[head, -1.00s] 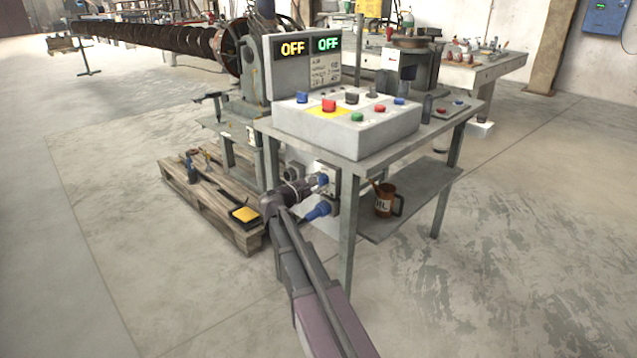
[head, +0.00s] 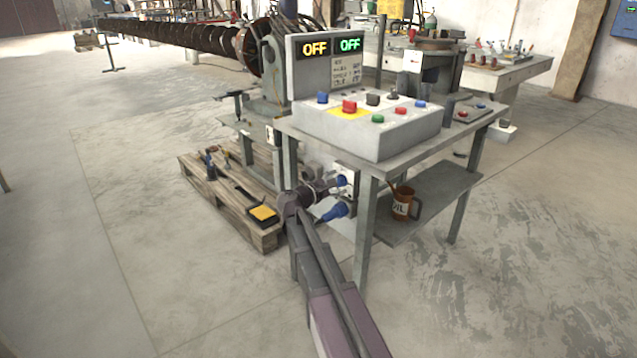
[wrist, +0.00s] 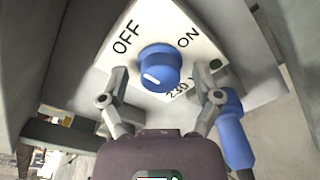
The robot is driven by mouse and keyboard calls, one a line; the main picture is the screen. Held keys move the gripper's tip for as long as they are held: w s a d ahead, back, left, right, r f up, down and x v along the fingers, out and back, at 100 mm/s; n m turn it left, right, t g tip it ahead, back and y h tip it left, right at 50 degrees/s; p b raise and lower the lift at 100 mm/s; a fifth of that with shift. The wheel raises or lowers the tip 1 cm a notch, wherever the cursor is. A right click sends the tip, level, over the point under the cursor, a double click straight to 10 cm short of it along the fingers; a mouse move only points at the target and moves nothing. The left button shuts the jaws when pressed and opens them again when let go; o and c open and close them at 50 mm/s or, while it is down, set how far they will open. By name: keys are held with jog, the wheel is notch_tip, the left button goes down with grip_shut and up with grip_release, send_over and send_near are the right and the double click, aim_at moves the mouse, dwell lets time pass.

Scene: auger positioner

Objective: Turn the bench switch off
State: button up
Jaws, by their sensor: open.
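The bench switch is a round blue knob (wrist: 160,66) on a white plate (wrist: 205,45) marked OFF at left and ON at right in the wrist view. A short white mark shows on the knob's lower left face; I cannot tell surely which label it indicates. My gripper (wrist: 162,102) is open, its two fingers either side of the knob's near edge, with no clear contact. In the head view my gripper (head: 328,184) reaches the white switch box (head: 352,192) under the bench top, and the blue knob (head: 341,181) shows just beyond it.
A blue plug (head: 335,212) sticks out below the switch, and beside my right finger in the wrist view (wrist: 231,135). The bench (head: 365,225) has a leg close right of my arm. An oil mug (head: 402,204) stands on its shelf. A pallet (head: 225,205) lies left.

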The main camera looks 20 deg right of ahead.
jog(key=shift+m, duration=0.4)
